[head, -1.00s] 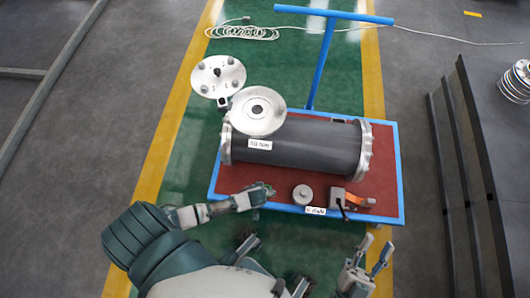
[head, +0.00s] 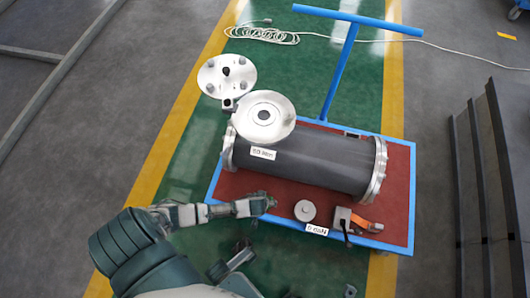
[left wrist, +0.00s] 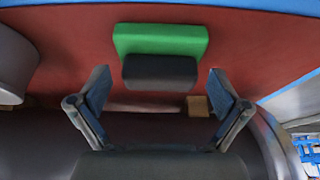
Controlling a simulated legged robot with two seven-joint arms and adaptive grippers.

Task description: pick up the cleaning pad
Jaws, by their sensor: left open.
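The cleaning pad, a green block (left wrist: 160,39) with a dark grey part (left wrist: 160,73) along its near side, is on the red cart top in the left wrist view. My left gripper (left wrist: 160,75) is open, with one finger on each side of the dark part and gaps visible between. In the head view my left gripper (head: 266,203) is over the cart's front left area, and it hides the pad. Of my right gripper (head: 350,291) only a small tip shows at the bottom edge, so its state is unclear.
The red cart top has a blue rim (head: 411,215). A dark flanged cylinder (head: 305,160) lies behind my left gripper, with metal discs (head: 227,75) at its left.

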